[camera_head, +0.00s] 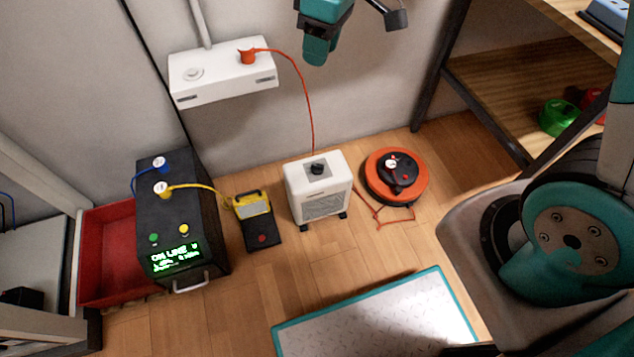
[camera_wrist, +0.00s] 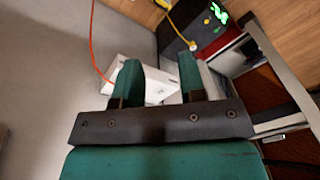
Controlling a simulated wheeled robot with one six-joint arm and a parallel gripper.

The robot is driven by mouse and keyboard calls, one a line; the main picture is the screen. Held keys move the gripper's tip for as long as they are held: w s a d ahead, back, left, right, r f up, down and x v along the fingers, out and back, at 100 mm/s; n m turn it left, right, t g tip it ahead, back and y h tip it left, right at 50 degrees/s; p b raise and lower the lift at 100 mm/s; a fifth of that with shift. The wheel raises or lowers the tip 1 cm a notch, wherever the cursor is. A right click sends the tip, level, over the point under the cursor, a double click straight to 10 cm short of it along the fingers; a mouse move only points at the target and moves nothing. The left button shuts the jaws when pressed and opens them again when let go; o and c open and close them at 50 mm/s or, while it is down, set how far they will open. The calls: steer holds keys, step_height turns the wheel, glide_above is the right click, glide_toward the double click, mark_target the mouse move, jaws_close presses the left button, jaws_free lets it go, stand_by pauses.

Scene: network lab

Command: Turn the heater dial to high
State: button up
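The heater (camera_head: 319,190) is a small white box with dark feet, standing on the wooden floor below the wall box. Its black dial (camera_head: 317,168) sits on a grey panel on top; its setting is too small to read. My gripper (camera_wrist: 160,73) shows in the wrist view with its two teal fingers apart and nothing between them. It points at the white wall box, not at the heater. In the head view a teal part of my arm hangs at the top edge, well above the heater and apart from it. The heater is not visible in the wrist view.
A white wall box (camera_head: 222,81) holds a red plug and cable. Left of the heater are a yellow device (camera_head: 254,206) and a black power unit (camera_head: 181,225); right is an orange cable reel (camera_head: 397,177). A floor plate (camera_head: 375,320) lies in front. Shelves stand right.

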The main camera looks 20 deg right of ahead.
steer(key=n+h+b, duration=0.2)
steer(key=b, duration=1.3)
glide_above(318, 165)
step_height(318, 165, down, 31)
step_height(318, 165, down, 17)
steer(key=b, duration=0.7)
steer(key=shift+f+b, duration=0.1)
steer(key=shift+b, duration=0.3)
jaws_close()
